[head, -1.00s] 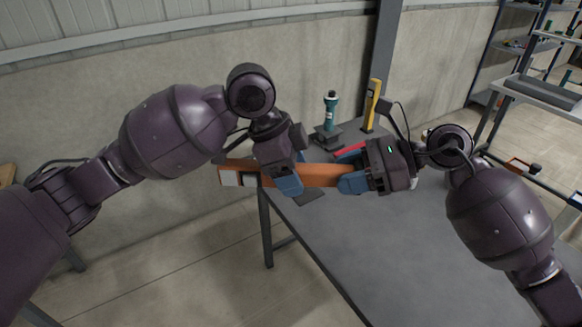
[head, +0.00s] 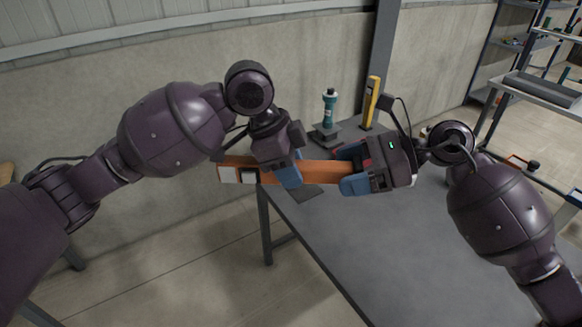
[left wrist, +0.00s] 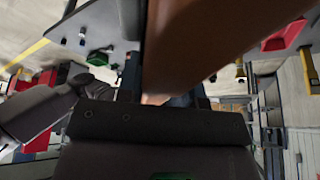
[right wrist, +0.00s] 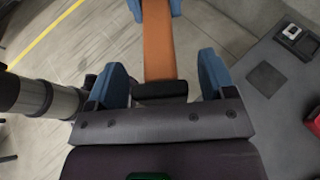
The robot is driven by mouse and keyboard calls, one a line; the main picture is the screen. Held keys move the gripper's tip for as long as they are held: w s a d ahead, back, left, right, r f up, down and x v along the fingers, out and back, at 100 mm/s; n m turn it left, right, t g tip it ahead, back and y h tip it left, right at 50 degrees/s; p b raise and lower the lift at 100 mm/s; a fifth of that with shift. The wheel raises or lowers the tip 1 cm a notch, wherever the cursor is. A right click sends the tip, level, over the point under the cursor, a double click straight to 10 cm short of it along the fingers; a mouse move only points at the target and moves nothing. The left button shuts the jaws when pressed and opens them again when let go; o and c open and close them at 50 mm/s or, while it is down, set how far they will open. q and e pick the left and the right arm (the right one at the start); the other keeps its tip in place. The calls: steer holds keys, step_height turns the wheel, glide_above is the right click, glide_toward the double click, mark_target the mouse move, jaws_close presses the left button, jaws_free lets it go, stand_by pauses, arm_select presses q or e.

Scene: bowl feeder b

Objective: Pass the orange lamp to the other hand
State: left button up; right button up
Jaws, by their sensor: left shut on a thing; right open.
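The orange lamp (head: 317,173) is a long bar held level above the left edge of the table, with a white and dark end at the left. My left gripper (head: 288,174) is shut on the lamp between its middle and its left end. My right gripper (head: 350,171) is open at the lamp's right end. In the right wrist view the orange bar (right wrist: 158,45) runs in between the two blue fingers, its dark end (right wrist: 160,90) near the palm, with a gap on each side. In the left wrist view the lamp (left wrist: 185,45) fills the upper middle, close up.
The grey table (head: 370,235) has free room at its front. A teal and black tool (head: 329,108) on a dark base and a yellow upright thing (head: 371,100) stand at its back. A shelf rack (head: 545,95) is at the right.

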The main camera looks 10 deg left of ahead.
steer(key=s+v, duration=0.1)
steer(key=v, duration=1)
steer(key=s+d+f+n+t+h, duration=0.1)
steer(key=d+f+n+t, duration=0.35)
steer(key=n, duration=0.75)
steer(key=d+f+n+t+h, duration=0.1)
steer(key=f+n+t, duration=0.4)
steer(key=n+t, duration=0.55)
steer(key=s+d+f+n+t+h, duration=0.15)
steer(key=f+n+t, duration=0.35)
steer(key=n, duration=0.8)
steer(key=s+d+f+m+g+h, duration=0.2)
steer(key=s+f+m+h, duration=0.1)
steer(key=f+m, duration=0.3)
steer(key=s+d+f+m+g+h, duration=0.2)
steer(key=s+f+m+h, duration=0.1)
steer(key=s+f+m, duration=0.3)
steer(key=s+d+f+m+g+h, duration=0.2)
steer(key=s+f+m+h, duration=0.2)
steer(key=f, duration=0.5)
steer(key=shift+s+d+m, duration=0.15)
steer(key=shift+s+m, duration=0.2)
steer(key=shift+m, duration=0.35)
steer(key=shift+s+d+m, duration=0.2)
steer(key=shift+s+m, duration=0.15)
steer(key=shift+m, duration=0.3)
steer(key=shift+s+d+f+n+g, duration=0.1)
steer(key=shift+s+f+n+g, duration=0.45)
steer(key=shift+s+f, duration=0.55)
steer(key=shift+f, duration=0.05)
